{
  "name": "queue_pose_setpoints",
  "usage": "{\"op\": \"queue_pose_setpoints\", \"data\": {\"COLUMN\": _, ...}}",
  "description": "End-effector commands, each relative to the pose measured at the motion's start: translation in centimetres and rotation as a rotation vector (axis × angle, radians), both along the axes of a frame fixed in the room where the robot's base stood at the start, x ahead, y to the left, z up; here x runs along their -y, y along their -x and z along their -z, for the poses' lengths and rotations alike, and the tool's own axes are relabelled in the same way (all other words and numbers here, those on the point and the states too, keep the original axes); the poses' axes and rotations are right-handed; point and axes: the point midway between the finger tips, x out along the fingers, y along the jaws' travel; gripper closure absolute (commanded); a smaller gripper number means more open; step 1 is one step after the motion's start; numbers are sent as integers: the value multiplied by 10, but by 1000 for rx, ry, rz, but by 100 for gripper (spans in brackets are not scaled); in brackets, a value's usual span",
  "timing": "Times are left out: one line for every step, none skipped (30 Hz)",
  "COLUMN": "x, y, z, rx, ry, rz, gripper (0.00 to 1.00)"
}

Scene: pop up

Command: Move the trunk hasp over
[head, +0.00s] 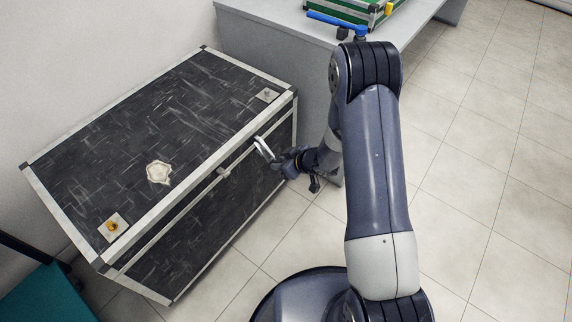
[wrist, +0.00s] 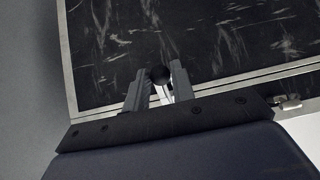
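The black trunk (head: 130,120) with a pale metal frame stands against the wall, its lid down. My gripper (head: 264,150) is at the trunk's front top edge, near its right end. In the wrist view, the two grey fingers of my gripper (wrist: 158,80) stand apart. A bright metal strip, which looks like the hasp (wrist: 165,95), and a round black knob (wrist: 159,74) show between them. Whether the fingers press on these is unclear. Another metal fitting (head: 221,170) sits at the middle of the front edge; a latch (wrist: 288,103) shows at the right in the wrist view.
Metal plates lie on the lid at the right corner (head: 267,95) and the left corner, which has an orange knob (head: 113,225). A grey table (head: 270,22) stands behind. A teal object (head: 45,295) is at lower left. Tiled floor at right is clear.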

Motion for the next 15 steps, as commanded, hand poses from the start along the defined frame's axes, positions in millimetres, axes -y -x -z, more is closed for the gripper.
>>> {"op": "queue_pose_setpoints", "data": {"x": 0, "y": 0, "z": -1, "rx": 0, "ry": 0, "rz": 0, "gripper": 80}}
{"op": "queue_pose_setpoints", "data": {"x": 0, "y": 0, "z": -1, "rx": 0, "ry": 0, "rz": 0, "gripper": 83}}
{"op": "queue_pose_setpoints", "data": {"x": 0, "y": 0, "z": -1, "rx": 0, "ry": 0, "rz": 0, "gripper": 86}}
{"op": "queue_pose_setpoints", "data": {"x": 0, "y": 0, "z": -1, "rx": 0, "ry": 0, "rz": 0, "gripper": 89}}
{"op": "queue_pose_setpoints", "data": {"x": 0, "y": 0, "z": -1, "rx": 0, "ry": 0, "rz": 0, "gripper": 91}}
{"op": "queue_pose_setpoints", "data": {"x": 0, "y": 0, "z": -1, "rx": 0, "ry": 0, "rz": 0, "gripper": 92}}
{"op": "queue_pose_setpoints", "data": {"x": 0, "y": 0, "z": -1, "rx": 0, "ry": 0, "rz": 0, "gripper": 92}}
{"op": "queue_pose_setpoints", "data": {"x": 0, "y": 0, "z": -2, "rx": 0, "ry": 0, "rz": 0, "gripper": 92}}
{"op": "queue_pose_setpoints", "data": {"x": 1, "y": 0, "z": -3, "rx": 0, "ry": 0, "rz": 0, "gripper": 92}}
{"op": "queue_pose_setpoints", "data": {"x": 1, "y": 1, "z": -4, "rx": 0, "ry": 0, "rz": 0, "gripper": 92}}
{"op": "queue_pose_setpoints", "data": {"x": 1, "y": 1, "z": -5, "rx": 0, "ry": 0, "rz": 0, "gripper": 92}}
{"op": "queue_pose_setpoints", "data": {"x": 2, "y": 1, "z": -7, "rx": 0, "ry": 0, "rz": 0, "gripper": 92}}
{"op": "queue_pose_setpoints", "data": {"x": 3, "y": 2, "z": -9, "rx": 1, "ry": -1, "rz": 0, "gripper": 92}}
{"op": "queue_pose_setpoints", "data": {"x": 3, "y": 2, "z": -11, "rx": 1, "ry": 0, "rz": 1, "gripper": 92}}
{"op": "queue_pose_setpoints", "data": {"x": 4, "y": 3, "z": -14, "rx": 1, "ry": 0, "rz": 1, "gripper": 92}}
